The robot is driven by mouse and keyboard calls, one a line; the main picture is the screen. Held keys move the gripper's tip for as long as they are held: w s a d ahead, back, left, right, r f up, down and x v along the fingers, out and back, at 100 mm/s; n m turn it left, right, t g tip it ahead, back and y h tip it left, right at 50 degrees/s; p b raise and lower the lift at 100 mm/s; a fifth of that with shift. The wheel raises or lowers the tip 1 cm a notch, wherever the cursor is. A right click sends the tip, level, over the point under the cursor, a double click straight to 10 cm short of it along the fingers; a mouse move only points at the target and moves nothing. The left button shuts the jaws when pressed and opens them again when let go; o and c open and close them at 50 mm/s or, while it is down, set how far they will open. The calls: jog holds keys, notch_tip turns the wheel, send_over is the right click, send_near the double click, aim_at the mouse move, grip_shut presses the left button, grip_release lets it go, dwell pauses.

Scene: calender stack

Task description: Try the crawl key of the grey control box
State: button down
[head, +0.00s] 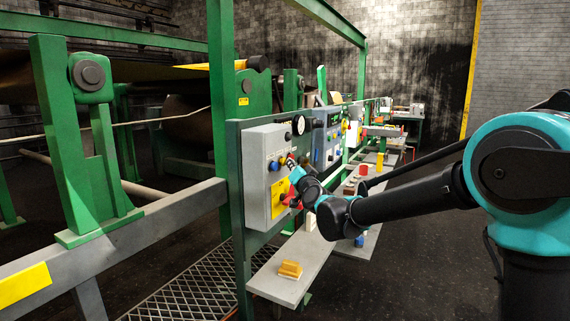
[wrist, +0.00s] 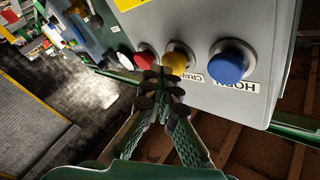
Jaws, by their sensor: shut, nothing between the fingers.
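The grey control box (head: 257,168) is mounted on the green frame, left of my gripper (head: 286,161) in the head view. In the wrist view the box (wrist: 225,25) fills the upper right. Its yellow key (wrist: 179,59) has a partly hidden label starting "CRAW". The blue key (wrist: 231,62) beside it is marked "HORN", and a red key (wrist: 146,56) is on the other side. My gripper (wrist: 160,86) is shut and empty, its dark fingertips just below the yellow and red keys in the picture. I cannot tell whether they touch the yellow key.
Another control box (head: 327,135) stands farther along the frame. A grey shelf (head: 290,253) below holds a yellow-orange block (head: 290,269) and other small items. Green machinery (head: 90,150) with rolls fills the left. Dark floor (head: 410,260) is open at the right.

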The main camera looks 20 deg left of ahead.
jog(key=shift+a, duration=0.4)
dwell(0.3)
jog(key=shift+d, duration=0.95)
jog(key=shift+s+d, duration=0.15)
jog(key=shift+d, duration=1.1)
jog(key=shift+s+d, duration=0.1)
jog(key=shift+d, duration=1.15)
